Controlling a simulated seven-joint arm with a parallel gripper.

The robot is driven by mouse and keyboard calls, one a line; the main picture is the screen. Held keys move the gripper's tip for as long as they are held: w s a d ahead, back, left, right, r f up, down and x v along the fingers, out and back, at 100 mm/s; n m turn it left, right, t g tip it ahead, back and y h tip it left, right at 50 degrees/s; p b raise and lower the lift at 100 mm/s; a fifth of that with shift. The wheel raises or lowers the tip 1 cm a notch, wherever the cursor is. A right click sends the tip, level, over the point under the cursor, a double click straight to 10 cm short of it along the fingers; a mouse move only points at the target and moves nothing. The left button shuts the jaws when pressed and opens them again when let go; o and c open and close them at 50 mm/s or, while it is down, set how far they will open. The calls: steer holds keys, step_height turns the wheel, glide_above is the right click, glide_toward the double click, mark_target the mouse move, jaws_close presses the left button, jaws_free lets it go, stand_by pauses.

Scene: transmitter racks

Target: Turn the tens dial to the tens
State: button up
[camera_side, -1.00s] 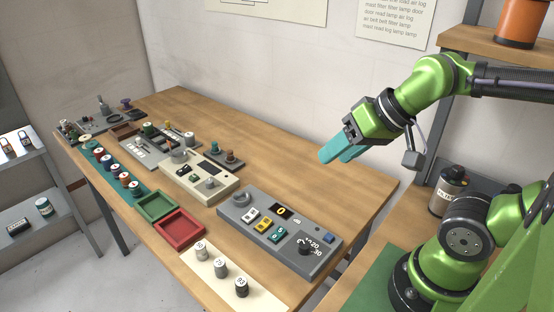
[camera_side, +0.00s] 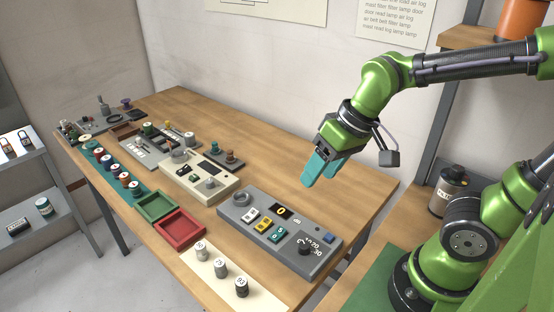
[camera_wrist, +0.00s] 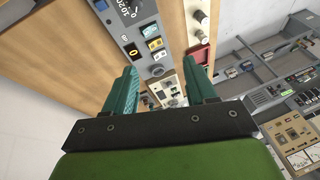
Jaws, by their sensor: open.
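The tens dial is a black knob (camera_side: 304,249) at the right end of a grey panel unit (camera_side: 235,217), with white numbers such as 20 and 30 beside it. In the wrist view, part of the dial (camera_wrist: 101,5) and its numbers show at the top edge. The unit also has a small display reading 0 (camera_side: 282,211) and white, yellow and teal number tiles. My gripper (camera_side: 313,180) is open and empty, its teal fingers well above the table behind the unit. In the wrist view nothing is between its fingertips (camera_wrist: 161,74).
A beige unit (camera_side: 200,182), a red tray (camera_side: 180,228) and a green tray (camera_side: 156,206) stand left of the grey unit. Several cylinders stand on a cream mat (camera_side: 213,279) in front. The table behind the unit is clear.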

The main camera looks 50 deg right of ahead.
mark_target(305, 244)
steer(key=f+n+g, duration=0.1)
steer(key=f+n, duration=0.1)
steer(key=f, duration=0.5)
steer(key=w+f+n+g+h, duration=0.1)
steer(key=f+n, duration=0.1)
steer(key=f, duration=0.5)
steer(key=a+f+n+g, duration=0.1)
steer(key=f+n+g, duration=0.1)
steer(key=f, duration=0.4)
steer(key=shift+w+f+n+h, duration=0.4)
steer(key=shift+c, duration=0.3)
jaws_close()
